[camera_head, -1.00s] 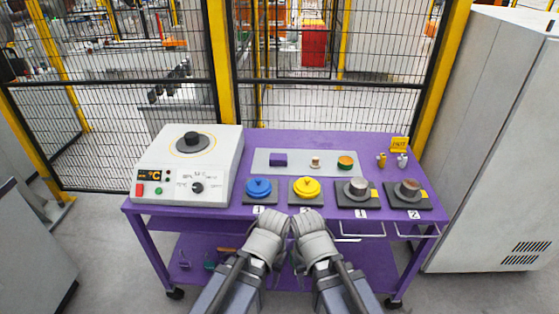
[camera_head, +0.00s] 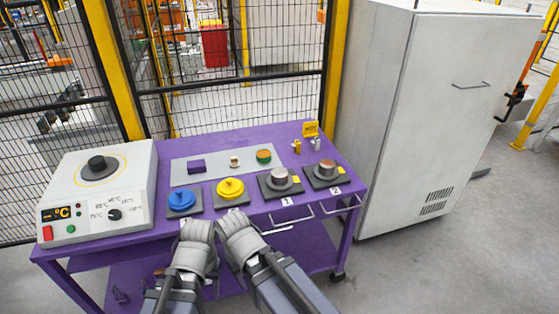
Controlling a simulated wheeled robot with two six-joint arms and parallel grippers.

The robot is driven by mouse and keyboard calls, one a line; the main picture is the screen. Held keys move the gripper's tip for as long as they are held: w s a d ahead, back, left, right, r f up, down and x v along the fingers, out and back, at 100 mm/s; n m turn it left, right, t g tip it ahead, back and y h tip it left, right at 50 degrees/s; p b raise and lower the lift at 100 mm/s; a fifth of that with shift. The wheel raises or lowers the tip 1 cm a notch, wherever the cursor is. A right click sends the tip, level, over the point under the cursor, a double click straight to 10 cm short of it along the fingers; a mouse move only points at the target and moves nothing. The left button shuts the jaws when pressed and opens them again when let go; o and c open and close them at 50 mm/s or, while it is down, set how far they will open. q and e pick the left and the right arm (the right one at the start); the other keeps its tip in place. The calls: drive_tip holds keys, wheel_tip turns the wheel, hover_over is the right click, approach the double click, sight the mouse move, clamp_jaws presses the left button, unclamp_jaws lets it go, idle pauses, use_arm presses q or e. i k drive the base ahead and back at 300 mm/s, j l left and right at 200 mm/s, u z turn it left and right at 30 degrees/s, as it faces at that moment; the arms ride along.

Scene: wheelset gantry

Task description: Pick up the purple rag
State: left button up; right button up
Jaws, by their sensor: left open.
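The purple rag (camera_head: 197,166) looks like a small dark purple folded block. It lies at the left end of a light grey mat (camera_head: 214,172) on the purple cart's top. My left gripper (camera_head: 198,230) is at the front edge of the cart, nearer than the rag and apart from it. It is open, though its fingertips are hard to make out. My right gripper (camera_head: 236,224) is close beside it on the right; its jaw opening cannot be made out.
A white heater box (camera_head: 130,170) stands left of the mat. Blue (camera_head: 181,200) and yellow (camera_head: 230,188) lidded items and two metal pots (camera_head: 280,178) line the front. A grey cabinet (camera_head: 400,140) stands right, a mesh fence (camera_head: 230,105) behind.

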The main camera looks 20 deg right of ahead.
sight(196, 167)
drive_tip(key=i+j+z, duration=0.2)
drive_tip(key=i, duration=0.2)
drive_tip(key=i+j+z, duration=0.15)
drive_tip(key=i, duration=0.25)
drive_tip(key=i+j+z, duration=0.2)
drive_tip(key=i, duration=0.2)
drive_tip(key=j, duration=0.05)
